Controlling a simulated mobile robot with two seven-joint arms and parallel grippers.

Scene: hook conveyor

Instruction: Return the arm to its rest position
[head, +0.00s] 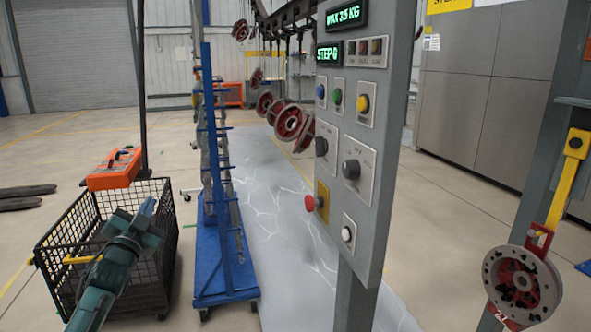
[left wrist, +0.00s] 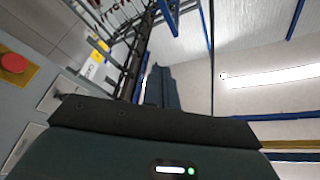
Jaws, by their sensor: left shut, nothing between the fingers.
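My left arm (head: 115,265) comes in from the bottom left of the head view, over the black wire basket. Its gripper (head: 148,206) points up and away, shut and empty, left of the blue rack cart and well apart from the control panel. In the left wrist view the shut fingers (left wrist: 162,84) show beyond the dark gripper body, with nothing held. My right gripper is in neither view.
The grey control panel (head: 376,92) stands at centre, with a red button (head: 313,203). The black wire basket (head: 162,240) and blue rack cart (head: 224,282) stand left. Several red wheels (head: 290,122) hang behind. A wheel (head: 521,284) hangs at right. Floor further left is mostly clear.

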